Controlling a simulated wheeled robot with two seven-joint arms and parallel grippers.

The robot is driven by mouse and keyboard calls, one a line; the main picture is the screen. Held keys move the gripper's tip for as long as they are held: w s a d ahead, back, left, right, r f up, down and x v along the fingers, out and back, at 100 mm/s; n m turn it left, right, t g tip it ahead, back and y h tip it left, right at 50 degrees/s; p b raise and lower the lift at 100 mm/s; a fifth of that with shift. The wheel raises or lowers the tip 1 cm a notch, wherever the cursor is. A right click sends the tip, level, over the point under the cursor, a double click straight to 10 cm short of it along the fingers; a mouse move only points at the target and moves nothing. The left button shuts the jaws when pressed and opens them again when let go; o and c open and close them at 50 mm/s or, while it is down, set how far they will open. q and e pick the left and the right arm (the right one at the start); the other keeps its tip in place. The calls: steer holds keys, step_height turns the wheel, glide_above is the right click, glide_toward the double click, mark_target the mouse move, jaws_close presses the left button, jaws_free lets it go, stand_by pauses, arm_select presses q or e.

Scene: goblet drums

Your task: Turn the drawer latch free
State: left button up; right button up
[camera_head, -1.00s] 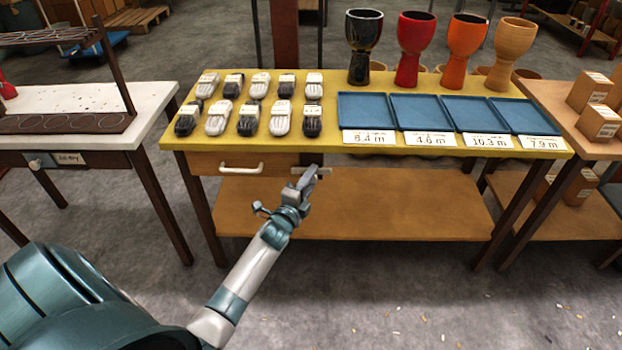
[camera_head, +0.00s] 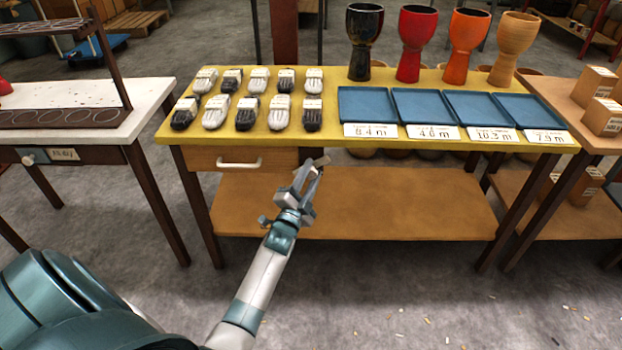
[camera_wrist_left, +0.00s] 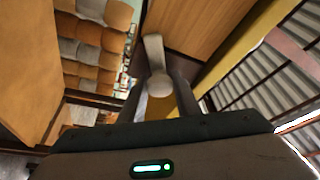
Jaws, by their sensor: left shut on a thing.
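The wooden drawer front (camera_head: 205,160) with its white handle (camera_head: 240,165) sits shut under the left part of the yellow table. My left gripper (camera_head: 312,174) is at the drawer's right end, just below the table edge. In the left wrist view, the pale latch (camera_wrist_left: 154,50) lies against the wood, and its rounded knob end (camera_wrist_left: 159,85) is between my left gripper's fingers (camera_wrist_left: 165,98). The gripper is shut on the latch. In the head view the gripper mostly hides the latch. My right gripper is in neither view.
The yellow table (camera_head: 322,139) carries several dark and white wrapped items, blue trays (camera_head: 367,106) with number cards, and goblet drums (camera_head: 365,45) behind them. A lower wooden shelf (camera_head: 400,205) below is bare in front. Side tables stand left and right.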

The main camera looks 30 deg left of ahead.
arm_select(q)
steer(key=n, duration=0.1)
steer(key=n+y+b, duration=0.1)
steer(key=n, duration=0.1)
steer(key=shift+f+n+y, duration=0.2)
steer(key=shift+n+y, duration=0.1)
steer(key=n+y+b, duration=0.1)
steer(key=n, duration=0.2)
steer(key=shift+n+y, duration=0.3)
steer(key=n+y+b, duration=0.1)
steer(key=n+y, duration=0.1)
steer(key=n, duration=0.1)
steer(key=shift+n, duration=0.4)
steer(key=shift+r+n+g+y, duration=0.15)
steer(key=shift+n+y, duration=0.4)
steer(key=shift+n, duration=0.65)
steer(key=shift+f+n+g+y, duration=0.1)
steer(key=shift+n+g+y, duration=0.15)
steer(key=shift+n+y, duration=0.65)
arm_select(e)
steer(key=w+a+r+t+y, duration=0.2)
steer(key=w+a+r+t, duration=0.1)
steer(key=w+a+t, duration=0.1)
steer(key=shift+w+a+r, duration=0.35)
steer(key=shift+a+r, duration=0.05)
arm_select(q)
steer(key=shift+n+h, duration=0.25)
steer(key=shift+n, duration=0.25)
steer(key=o, duration=1)
steer(key=shift+r, duration=0.1)
